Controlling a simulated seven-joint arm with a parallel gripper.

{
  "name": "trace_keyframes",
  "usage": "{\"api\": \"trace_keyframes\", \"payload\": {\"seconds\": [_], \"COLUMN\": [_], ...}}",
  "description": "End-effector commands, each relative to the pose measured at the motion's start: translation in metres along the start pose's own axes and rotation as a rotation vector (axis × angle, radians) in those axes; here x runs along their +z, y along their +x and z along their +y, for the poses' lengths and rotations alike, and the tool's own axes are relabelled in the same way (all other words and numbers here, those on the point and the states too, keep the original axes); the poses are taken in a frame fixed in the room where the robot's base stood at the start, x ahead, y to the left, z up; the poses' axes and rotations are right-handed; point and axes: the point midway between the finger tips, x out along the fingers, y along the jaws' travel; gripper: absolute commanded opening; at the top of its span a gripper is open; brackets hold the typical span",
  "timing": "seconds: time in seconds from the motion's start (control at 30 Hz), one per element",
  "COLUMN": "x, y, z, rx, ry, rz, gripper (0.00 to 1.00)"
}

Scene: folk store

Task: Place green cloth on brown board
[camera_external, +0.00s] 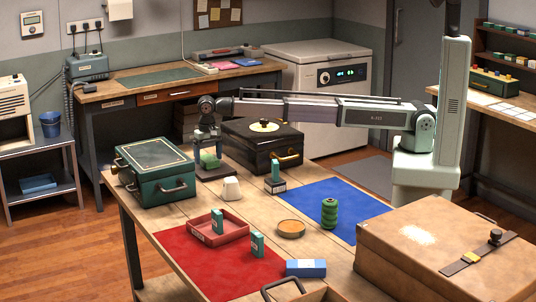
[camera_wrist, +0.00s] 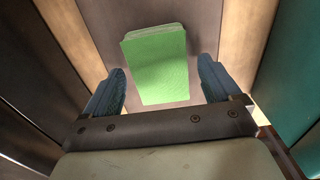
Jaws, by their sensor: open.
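The green cloth (camera_external: 209,161) is a small light-green folded piece. It appears to lie on the dark brown board (camera_external: 217,174) at the far side of the table. In the wrist view the cloth (camera_wrist: 155,68) lies on a flat grey-brown surface, ahead of and between my fingers. My gripper (camera_external: 208,151) points down just above the cloth. In the wrist view my gripper (camera_wrist: 160,88) is open, with its two blue-grey fingers apart on either side of the cloth and a gap at each side. The cloth's near edge is close to the gripper's crossbar.
A green metal box (camera_external: 155,172) stands left of the board and a black case (camera_external: 262,145) stands right. A white cup (camera_external: 231,189) is just in front. A red tray (camera_external: 218,230), red mat (camera_external: 200,265), blue mat (camera_external: 340,200) and large tan case (camera_external: 450,250) fill the nearer table.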

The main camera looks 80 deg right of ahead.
Motion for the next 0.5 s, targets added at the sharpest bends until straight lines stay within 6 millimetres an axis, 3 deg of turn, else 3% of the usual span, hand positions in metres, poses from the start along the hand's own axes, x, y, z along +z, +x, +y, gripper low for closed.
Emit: {"api": "trace_keyframes", "payload": {"seconds": [0.17, 0.5], "x": [0.0, -0.001], "y": [-0.014, -0.075], "z": [-0.001, -0.001], "rx": [-0.002, -0.002], "ry": [0.0, 0.0], "rz": [0.001, 0.001], "gripper": [0.9, 0.9]}}
